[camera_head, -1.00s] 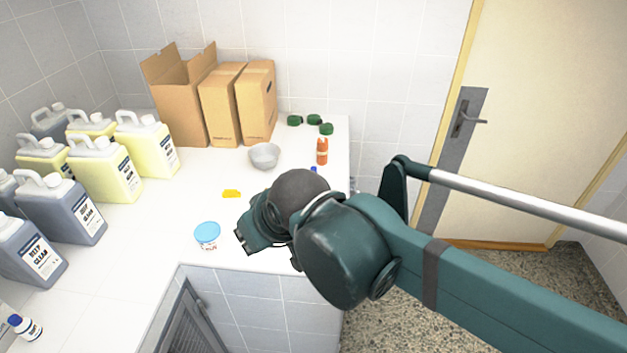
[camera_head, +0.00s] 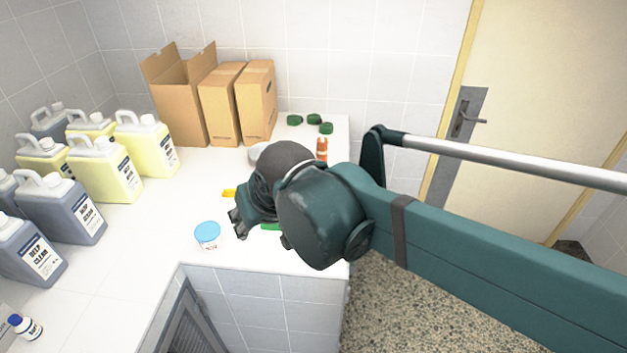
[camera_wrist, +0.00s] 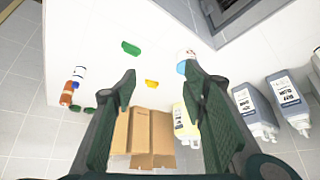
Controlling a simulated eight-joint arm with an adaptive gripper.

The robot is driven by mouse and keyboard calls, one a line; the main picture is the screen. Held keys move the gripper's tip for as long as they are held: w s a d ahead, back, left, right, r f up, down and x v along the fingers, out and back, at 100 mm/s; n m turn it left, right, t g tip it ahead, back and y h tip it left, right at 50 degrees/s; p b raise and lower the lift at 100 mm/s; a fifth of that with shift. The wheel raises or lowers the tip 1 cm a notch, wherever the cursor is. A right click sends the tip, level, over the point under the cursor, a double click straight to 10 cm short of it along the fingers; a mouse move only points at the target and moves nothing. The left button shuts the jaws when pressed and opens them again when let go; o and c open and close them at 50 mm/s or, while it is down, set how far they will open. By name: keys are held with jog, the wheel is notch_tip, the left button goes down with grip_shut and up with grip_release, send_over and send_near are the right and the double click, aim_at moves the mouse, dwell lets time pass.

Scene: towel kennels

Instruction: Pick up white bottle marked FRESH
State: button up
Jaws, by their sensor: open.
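A small white bottle with a blue cap (camera_head: 30,328) lies or leans at the lower left edge of the head view; its label is too small to read. Another white bottle with dark markings (camera_wrist: 79,75) is at the left in the wrist view, beside an orange bottle (camera_wrist: 68,94); my arm hides it in the head view. I cannot read FRESH on either. My gripper (camera_head: 238,221) is above the counter near the blue-lidded tub (camera_head: 207,237). In the wrist view my gripper (camera_wrist: 160,82) is open and empty, its fingers wide apart, with both white bottles clear of it.
A yellow piece (camera_head: 229,193) and a green piece (camera_head: 270,227) lie near my gripper. Large jugs (camera_head: 105,172) crowd the left. The counter between jugs and tub is clear.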

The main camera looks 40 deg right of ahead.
jog(key=w+d+m+g+h, duration=0.1)
jog(key=w+d+m+g, duration=0.1)
jog(key=w+d+m, duration=0.45)
jog(key=w+d+f+m+g+h, duration=0.1)
jog(key=w+d+f+m, duration=0.2)
jog(key=d, duration=0.6)
jog(key=w+d+f+m+g+h, duration=0.1)
jog(key=w+d+f+m, duration=0.3)
jog(key=d, duration=0.5)
jog(key=w+d+f+m+g, duration=0.3)
jog(key=w+d+f, duration=0.4)
jog(key=w+d, duration=0.1)
jog(key=shift+w+d+m+h+p, duration=0.3)
jog(key=shift+w+d+h, duration=0.1)
jog(key=shift+d, duration=0.2)
jog(key=shift+w+d+f, duration=0.1)
jog(key=shift+d+f, duration=0.25)
jog(key=shift+x, duration=1.3)
jog(key=shift+p+x, duration=0.3)
jog(key=shift+x, duration=2.3)
